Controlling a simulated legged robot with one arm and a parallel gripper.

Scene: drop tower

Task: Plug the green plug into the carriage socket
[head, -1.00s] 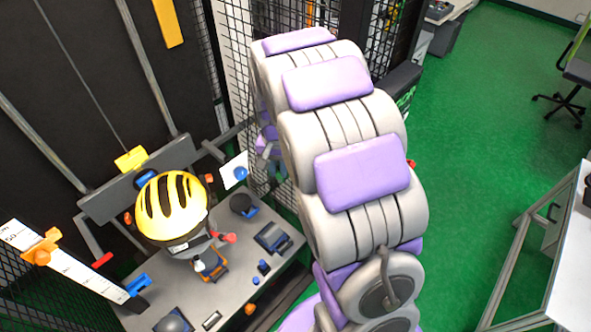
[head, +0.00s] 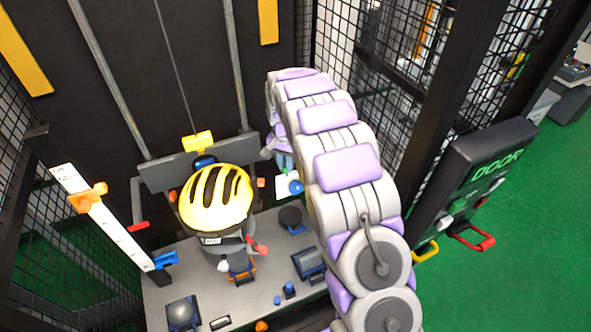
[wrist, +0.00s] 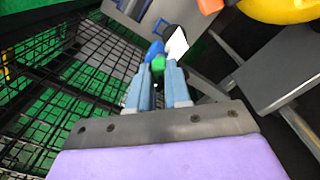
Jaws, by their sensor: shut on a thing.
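My gripper (wrist: 158,72) is shut on the green plug (wrist: 158,64), which shows small between the fingertips in the wrist view. In the head view my gripper (head: 283,158) is partly behind my arm, right of the carriage, and the plug is hard to make out. The carriage (head: 163,176) is a grey crossbar on two vertical rails, with a yellow block (head: 198,142) on top. A yellow-and-black helmet (head: 216,197) sits in front of it. I cannot tell which part is the carriage socket. A blue part and a white card lie just beyond the plug in the wrist view.
A grey base plate (head: 255,262) below carries several small blue, orange and dark parts. A white ruler (head: 98,215) with an orange clamp stands at left. Wire mesh and a black post stand at right, with a door box (head: 480,180). Green floor lies outside.

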